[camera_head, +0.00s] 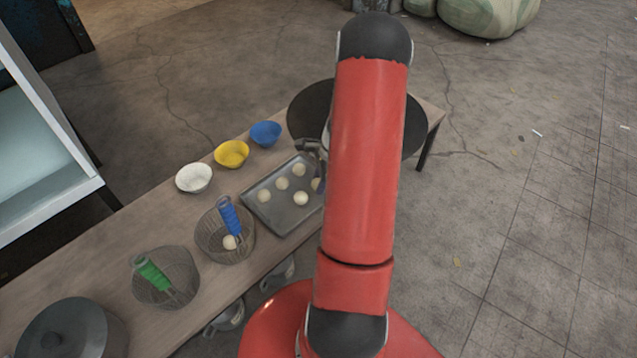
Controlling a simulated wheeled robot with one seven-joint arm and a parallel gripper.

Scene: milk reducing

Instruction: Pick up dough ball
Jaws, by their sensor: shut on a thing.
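Several pale dough balls (301,198) lie on a grey metal tray (290,219) on the wooden table. Another dough ball (230,242) sits in a wire basket to the left. My gripper (319,176) is at the right end of the tray, mostly hidden behind my red arm. It is shut on a dough ball (316,184) that shows only partly beside the arm. I cannot tell whether that ball still touches the tray.
The wire basket with a blue-handled tool (230,216) stands left of the tray, another with a green-handled tool (152,273) nearer. White (194,178), yellow (232,153) and blue (265,133) bowls line the far edge. A dark round pan (307,107) lies behind my arm; a lidded pot (70,332) stands front left.

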